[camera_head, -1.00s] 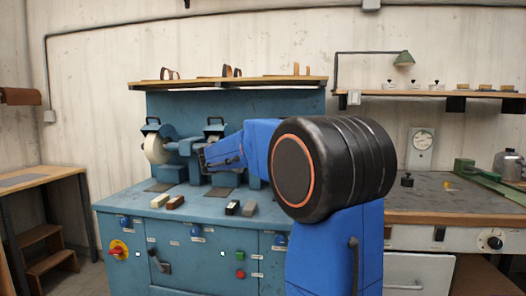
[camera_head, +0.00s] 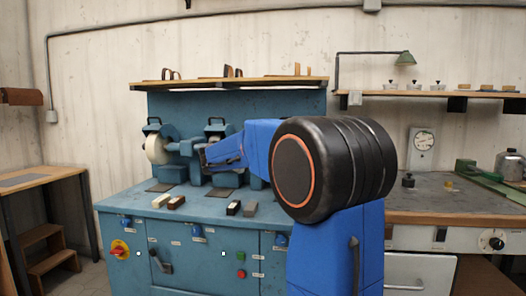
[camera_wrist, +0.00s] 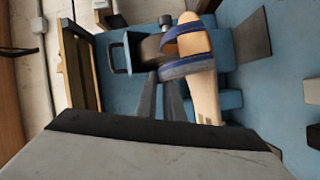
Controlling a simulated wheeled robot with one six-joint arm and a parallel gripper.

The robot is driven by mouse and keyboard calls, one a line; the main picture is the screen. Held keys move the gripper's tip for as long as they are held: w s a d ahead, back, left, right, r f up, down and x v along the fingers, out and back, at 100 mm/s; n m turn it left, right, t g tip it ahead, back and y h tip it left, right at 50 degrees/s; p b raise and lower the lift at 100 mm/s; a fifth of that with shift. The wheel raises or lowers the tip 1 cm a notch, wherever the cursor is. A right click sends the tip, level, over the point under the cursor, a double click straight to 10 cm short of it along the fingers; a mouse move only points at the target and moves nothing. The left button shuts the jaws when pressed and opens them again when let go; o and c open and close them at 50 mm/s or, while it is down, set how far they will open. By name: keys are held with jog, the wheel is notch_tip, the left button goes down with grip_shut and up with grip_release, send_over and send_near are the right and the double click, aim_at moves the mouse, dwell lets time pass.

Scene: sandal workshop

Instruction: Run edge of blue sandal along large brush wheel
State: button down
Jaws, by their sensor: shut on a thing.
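The blue sandal (camera_wrist: 205,95) shows in the wrist view, with a pale tan sole and two blue straps. My gripper (camera_wrist: 172,98) is shut on it at its side, near the straps. A brownish wheel (camera_wrist: 150,47) under a blue guard lies just beyond the strap end; whether the sandal touches it I cannot tell. In the head view my gripper (camera_head: 203,158) is in front of the blue machine, between the pale left wheel (camera_head: 156,149) and a second wheel (camera_head: 214,143), mostly hidden by my arm. I cannot make out the sandal there.
The blue machine bench (camera_head: 160,211) carries several small blocks (camera_head: 176,202) and dark pads along its front. A shelf (camera_head: 280,82) with sandal pieces runs above.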

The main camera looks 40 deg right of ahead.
jog(key=shift+s+d+m+y, duration=0.4)
jog(key=shift+s+d+y, duration=0.1)
jog(key=shift+d, duration=0.2)
dwell(0.9)
jog(key=shift+s+d, duration=1.15)
jog(key=shift+s, duration=0.2)
dwell(1.7)
jog(key=shift+s+d, duration=0.2)
jog(key=shift+s, duration=0.05)
jog(key=shift+s+d, duration=0.2)
jog(key=shift+s, duration=0.1)
jog(key=shift+w, duration=0.1)
dwell(0.8)
jog(key=shift+s+d, duration=0.7)
jog(key=shift+s, duration=0.05)
dwell(0.8)
jog(key=shift+s+d+f, duration=0.1)
jog(key=shift+s+d, duration=0.1)
jog(key=shift+d, duration=0.05)
jog(key=shift+s, duration=0.1)
